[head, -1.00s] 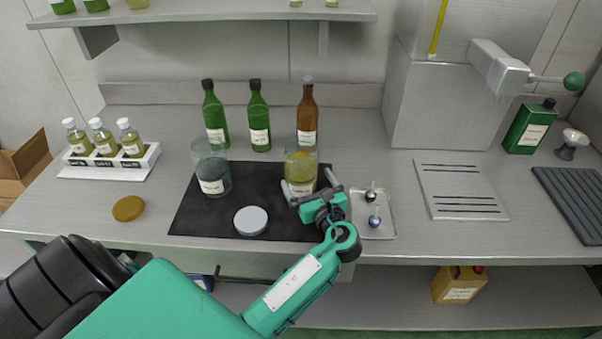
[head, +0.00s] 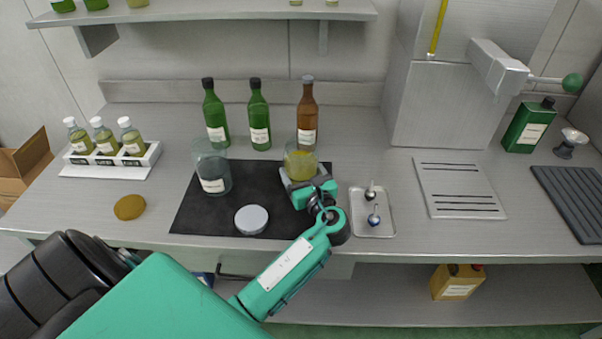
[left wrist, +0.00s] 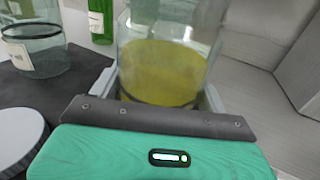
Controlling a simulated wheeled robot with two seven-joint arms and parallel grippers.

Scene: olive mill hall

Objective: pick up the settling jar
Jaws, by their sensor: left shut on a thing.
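The settling jar, a clear glass jar with yellow-green oil (head: 300,163), is at the right part of the black mat (head: 268,180). My left gripper (head: 299,188) is at its near side, with a finger on each side of the glass. The left wrist view shows the jar (left wrist: 165,70) upright between the fingers (left wrist: 160,92), which are shut on it. The gripper hides its lower part, so I cannot tell whether its base touches the mat. My right gripper is not in view.
An empty-looking labelled glass jar (head: 212,170) and a pale round lid (head: 251,219) are on the mat. Two green bottles (head: 259,115) and a brown bottle (head: 306,115) stand behind. A small metal tray (head: 372,226) is close on the right. A shelf (head: 210,11) hangs above.

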